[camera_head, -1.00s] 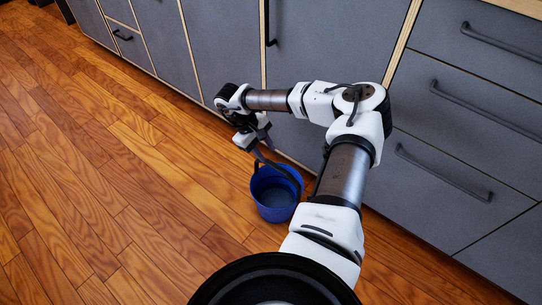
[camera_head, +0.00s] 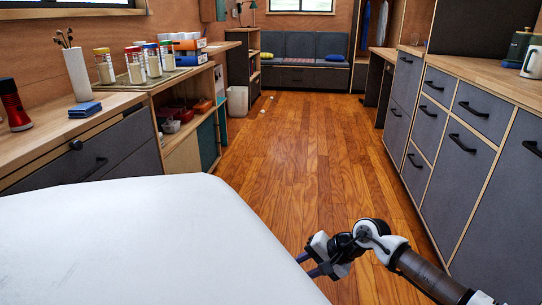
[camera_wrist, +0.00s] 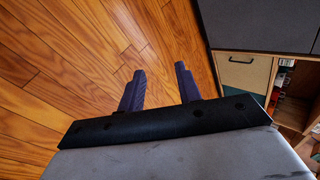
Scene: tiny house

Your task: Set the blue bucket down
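The blue bucket is not visible in either current view. My gripper (camera_head: 309,265) is at the lower right of the head view, above the wood floor (camera_head: 300,165), with its purple fingers pointing left. In the wrist view my gripper (camera_wrist: 158,78) has its two fingers spread apart. Only bare floor shows between them, and nothing is held.
Grey drawers (camera_head: 452,165) line the right side. A white bin (camera_head: 237,103) stands farther back. The middle aisle is clear except small white bits (camera_head: 263,111).

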